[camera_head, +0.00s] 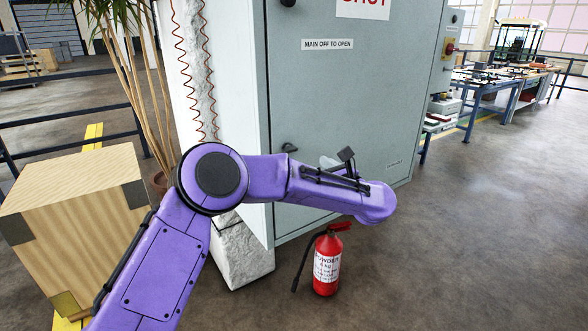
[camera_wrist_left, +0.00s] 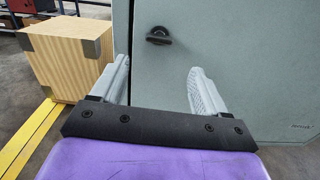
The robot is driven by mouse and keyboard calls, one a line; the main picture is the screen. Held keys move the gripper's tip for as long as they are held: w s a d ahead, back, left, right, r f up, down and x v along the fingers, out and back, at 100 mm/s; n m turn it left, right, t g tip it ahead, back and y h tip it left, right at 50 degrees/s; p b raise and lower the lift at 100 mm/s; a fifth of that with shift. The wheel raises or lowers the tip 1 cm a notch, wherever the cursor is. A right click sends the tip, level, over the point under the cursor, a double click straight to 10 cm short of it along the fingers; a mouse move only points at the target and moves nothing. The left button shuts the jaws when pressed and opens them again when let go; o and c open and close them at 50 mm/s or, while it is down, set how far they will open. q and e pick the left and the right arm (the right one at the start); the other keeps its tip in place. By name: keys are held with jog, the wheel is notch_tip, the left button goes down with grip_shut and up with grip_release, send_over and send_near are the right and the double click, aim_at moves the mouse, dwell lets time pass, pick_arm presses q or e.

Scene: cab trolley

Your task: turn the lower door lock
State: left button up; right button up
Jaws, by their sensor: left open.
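The lower door lock (camera_head: 289,147) is a small dark latch on the grey-green cabinet door (camera_head: 340,95), near its left edge. In the left wrist view the lock (camera_wrist_left: 158,36) is a black handle on a round base, lying beyond the fingertips and roughly centred between them. My left gripper (camera_wrist_left: 158,68) is open and empty, with its two grey fingers apart and the lock not between them. In the head view my left gripper (camera_head: 328,161) is mostly hidden behind my purple wrist, just right of the lock. My right gripper is out of view.
A red fire extinguisher (camera_head: 327,262) stands on the floor below the cabinet. A wooden crate (camera_head: 75,215) is at the left, with a potted plant behind it. A dark upper lock (camera_head: 288,3) shows at the top edge. Open floor lies to the right.

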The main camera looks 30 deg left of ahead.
aim_at(292, 151)
pick_arm(q)
jog(key=p+x, duration=0.1)
jog(key=x, duration=0.5)
jog(key=p+x, duration=0.1)
jog(key=x, duration=0.3)
jog(key=shift+s+a+r+p, duration=0.1)
jog(key=shift+a+r+p, duration=0.05)
jog(key=shift+r+p, duration=0.2)
jog(key=shift+f, duration=0.1)
jog(key=c, duration=1.1)
